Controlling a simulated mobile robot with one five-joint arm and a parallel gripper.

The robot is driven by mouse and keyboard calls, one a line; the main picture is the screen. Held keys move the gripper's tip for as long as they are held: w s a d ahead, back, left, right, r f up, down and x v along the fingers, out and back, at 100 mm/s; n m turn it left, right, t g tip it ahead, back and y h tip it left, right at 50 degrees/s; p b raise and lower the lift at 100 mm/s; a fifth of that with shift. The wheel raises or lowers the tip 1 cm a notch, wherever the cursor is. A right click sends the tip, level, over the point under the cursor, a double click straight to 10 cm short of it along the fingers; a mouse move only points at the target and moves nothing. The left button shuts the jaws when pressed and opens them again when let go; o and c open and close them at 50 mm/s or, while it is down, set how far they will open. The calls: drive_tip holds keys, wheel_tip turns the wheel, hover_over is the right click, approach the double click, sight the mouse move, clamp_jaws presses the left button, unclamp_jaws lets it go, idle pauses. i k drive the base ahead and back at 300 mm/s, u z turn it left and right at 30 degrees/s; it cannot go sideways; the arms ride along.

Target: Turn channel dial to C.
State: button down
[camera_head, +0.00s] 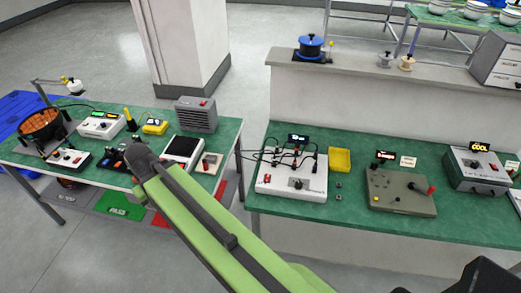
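A white box (277,186) with a dark knob (297,184), a red part on its left and several cable plugs stands at the left of the right green bench. I cannot tell which knob is the channel dial; letters and pointer positions are too small to read. My green arm crosses the lower middle, its dark end over the left bench, apart from both boxes. No gripper fingers can be made out.
A yellow tray (340,160) and small metal parts lie between the two boxes. A grey unit (477,172) with a "COOL" display stands at the right. The left bench (228,137) holds several devices. Bare floor lies between the benches.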

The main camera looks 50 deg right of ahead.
sight(298, 186)
drive_tip(key=z, duration=5.2)
drive_tip(key=i, duration=0.1)
drive_tip(key=u, duration=2.9)
drive_tip(key=k, duration=1.45)
drive_tip(key=u, duration=0.3)
drive_tip(key=i, duration=1)
drive_tip(key=u, duration=0.05)
